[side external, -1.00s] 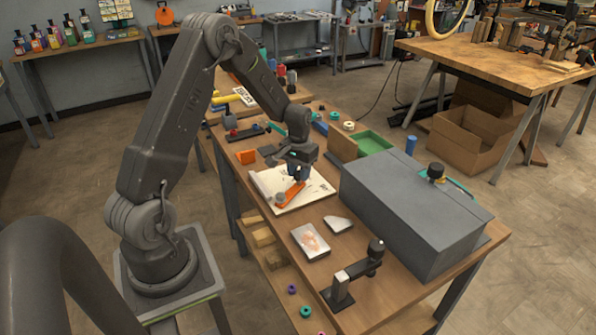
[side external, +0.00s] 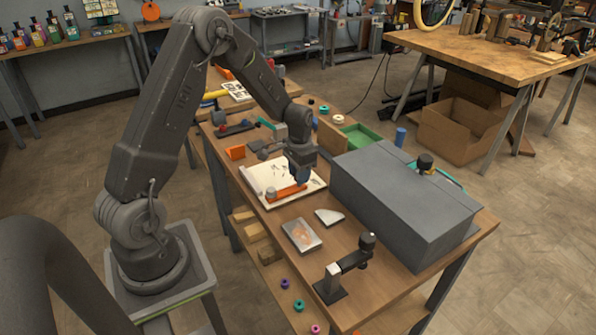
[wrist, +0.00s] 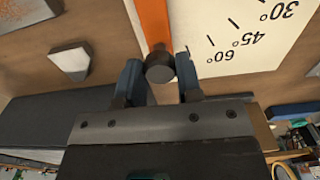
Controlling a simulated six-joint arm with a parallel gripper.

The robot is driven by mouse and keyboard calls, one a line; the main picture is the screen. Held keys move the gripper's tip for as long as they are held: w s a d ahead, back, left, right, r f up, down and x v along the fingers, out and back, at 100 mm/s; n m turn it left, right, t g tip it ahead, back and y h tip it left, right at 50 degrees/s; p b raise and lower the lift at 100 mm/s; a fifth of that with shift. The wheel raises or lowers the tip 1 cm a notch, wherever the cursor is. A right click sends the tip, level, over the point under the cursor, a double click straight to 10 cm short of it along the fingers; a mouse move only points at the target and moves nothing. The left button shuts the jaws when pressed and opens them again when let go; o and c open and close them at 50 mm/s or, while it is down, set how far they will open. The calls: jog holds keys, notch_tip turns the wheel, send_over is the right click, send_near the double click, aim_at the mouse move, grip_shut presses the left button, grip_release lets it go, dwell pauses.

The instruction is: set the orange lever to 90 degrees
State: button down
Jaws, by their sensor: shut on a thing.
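The orange lever (side external: 288,193) lies on a white dial board (side external: 256,176), with its grey pivot (side external: 271,193) at the left end. My gripper (side external: 302,180) is over the lever's right end. In the wrist view, the lever (wrist: 152,22) runs up from a dark round knob (wrist: 160,68). My gripper's blue fingers (wrist: 160,78) stand either side of this knob, shut on it. The dial board (wrist: 215,20) shows printed 30, 45 and 60 degree marks. The lever lies beyond the 60 mark; no 90 mark is visible there.
A large grey box (side external: 400,205) stands right of the dial board. A metal plate (side external: 301,235), a smaller plate (side external: 329,217) and a black clamp-like fixture (side external: 345,268) lie nearer the front. An orange block (side external: 235,152) is behind the board.

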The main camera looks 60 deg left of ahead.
jog(key=shift+d, duration=0.1)
jog(key=c, duration=0.8)
grip_release()
jog(key=shift+r, duration=0.1)
notch_tip(320, 180, up, 14)
jog(key=shift+f, duration=0.15)
jog(key=s+d+r+t, duration=0.2)
jog(key=s+d+r, duration=0.2)
jog(key=d+r, duration=0.35)
jog(key=s+d+r+t, duration=0.1)
jog(key=s+d, duration=0.2)
jog(key=s, duration=0.2)
jog(key=s+d+r+t, duration=0.1)
jog(key=s+d, duration=0.3)
jog(key=s, duration=0.2)
jog(key=s+d+r+t, duration=0.1)
jog(key=s+d, duration=0.3)
jog(key=s, duration=0.1)
jog(key=shift+s+d+r+t, duration=0.1)
jog(key=shift+s+d+t, duration=0.15)
jog(key=shift+t, duration=0.05)
